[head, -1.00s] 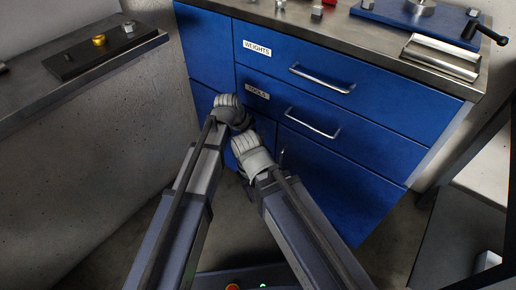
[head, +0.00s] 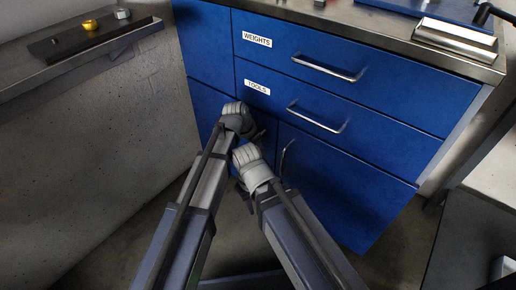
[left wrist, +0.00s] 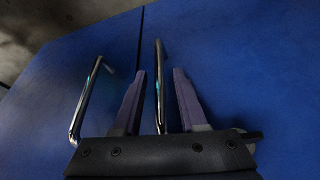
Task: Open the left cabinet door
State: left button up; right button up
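The blue cabinet (head: 342,187) has its lower doors shut. The left cabinet door (head: 203,105) is partly covered by my arms in the head view. Its bar handle (left wrist: 159,85) shows in the left wrist view, standing between the fingers of my left gripper (left wrist: 158,75). The fingers are open on both sides of the bar, with a gap visible. The right door's handle (head: 284,157) also shows in the left wrist view (left wrist: 84,100), outside the fingers. My right gripper (head: 244,190) is low in front of the doors; its fingers are mostly hidden behind its wrist.
Two shut drawers, labelled WEIGHTS (head: 257,40) and TOOLS (head: 257,88), with bar handles, sit above the right door. A concrete wall with a metal shelf (head: 75,55) stands on the left. My two forearms are close together. Some floor is clear beside the cabinet.

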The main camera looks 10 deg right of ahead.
pick_arm(q)
grip_shut()
dwell(1.2)
